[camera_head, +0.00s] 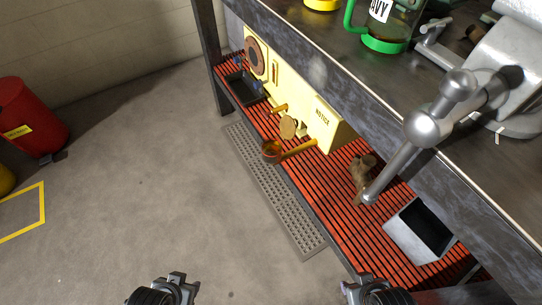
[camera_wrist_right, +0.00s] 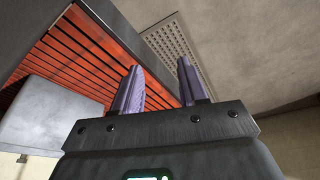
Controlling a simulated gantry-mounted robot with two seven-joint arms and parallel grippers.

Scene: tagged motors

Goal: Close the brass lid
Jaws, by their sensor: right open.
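A round brass disc that looks like the brass lid (camera_head: 288,127) stands tilted up at the front of a yellow unit (camera_head: 318,114) marked NOTICE, on the red slatted shelf. A small brass cup (camera_head: 271,150) with an orange-brown inside sits just below and left of it, at the shelf's front edge. My left gripper (camera_head: 178,283) is at the bottom edge, far from the lid; its jaw opening is unclear. My right gripper (camera_head: 366,284) is at the bottom right, also away from the lid. In the right wrist view its purple fingers (camera_wrist_right: 160,82) are apart and empty.
A grey open box (camera_head: 408,246) and a small brown object (camera_head: 362,172) are on the red shelf (camera_head: 340,200). A dark worktop (camera_head: 350,60) overhangs it. A perforated metal strip (camera_head: 268,185) lies on the floor. Open floor fills the left, with a red bin (camera_head: 30,115).

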